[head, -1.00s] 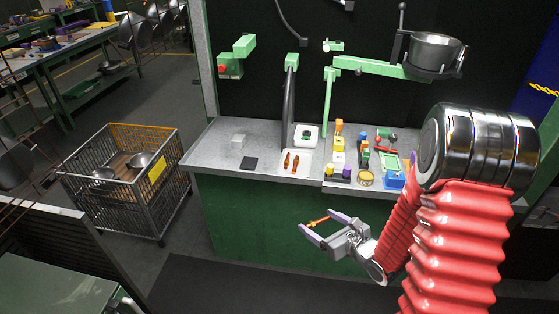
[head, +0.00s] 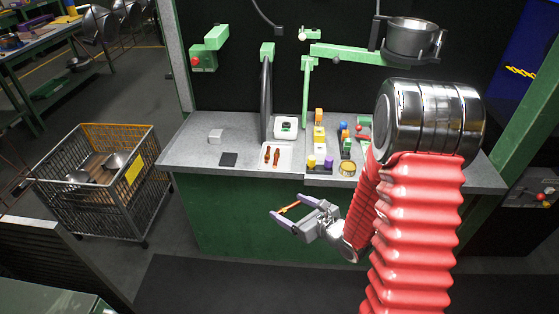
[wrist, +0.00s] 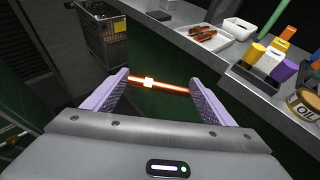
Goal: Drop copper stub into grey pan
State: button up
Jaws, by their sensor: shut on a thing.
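My gripper (head: 287,206) is shut on a copper stub (head: 289,208), in front of the bench and lower than its top. In the wrist view the stub (wrist: 172,87) lies crosswise between the two purple fingers, with a pale yellow band near its left part. A deep grey pan (head: 412,42) sits at the end of a green bracket at upper right, well above and away from my gripper. Two more greyish pans (head: 117,161) lie in the wire cart at left. I cannot tell which pan is the task's grey pan.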

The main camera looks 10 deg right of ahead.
dwell(0.4)
jog(key=shift+w+d+r, duration=0.1)
jog(key=shift+w+r, duration=0.15)
jog(key=shift+r, duration=0.25)
notch_tip(320, 180, up, 12)
jog(key=w+m+t+h, duration=0.1)
jog(key=w+m+h, duration=0.1)
jog(key=shift+w+d+f+h, duration=0.15)
jog(key=shift+d+f+h, duration=0.15)
jog(key=shift+d, duration=0.15)
